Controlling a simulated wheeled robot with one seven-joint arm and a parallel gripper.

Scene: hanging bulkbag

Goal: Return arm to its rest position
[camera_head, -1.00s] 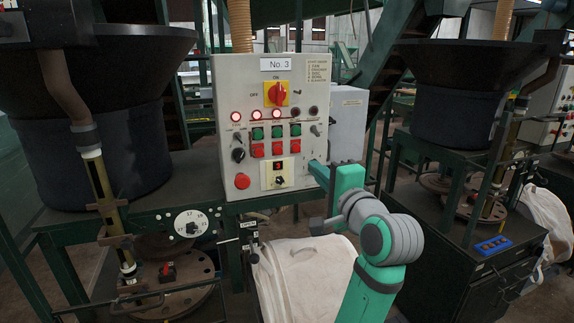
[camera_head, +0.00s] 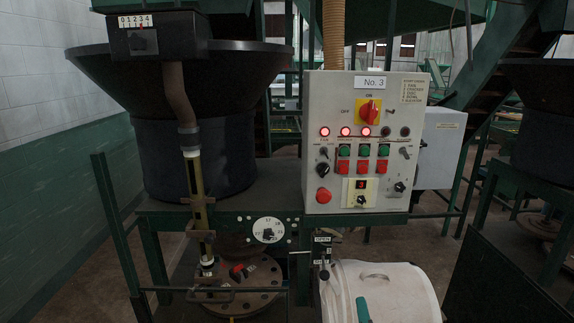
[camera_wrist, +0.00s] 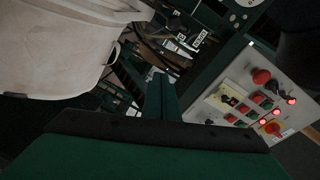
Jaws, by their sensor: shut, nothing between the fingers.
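My gripper (camera_wrist: 161,82) shows in the wrist view, its green fingers together with nothing between them. It is apart from the white bulk bag (camera_wrist: 65,45) at the upper left and the control panel (camera_wrist: 262,105) at the right. In the head view only a small teal piece of my arm (camera_head: 362,310) shows at the bottom edge, in front of the white bag (camera_head: 390,290).
The No. 3 control panel (camera_head: 365,140) has three lit red lamps. A black hopper (camera_head: 185,110) stands left of it, with a dial (camera_head: 268,231) below on the green frame. A lever (camera_head: 324,258) marked OPEN is beside the bag.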

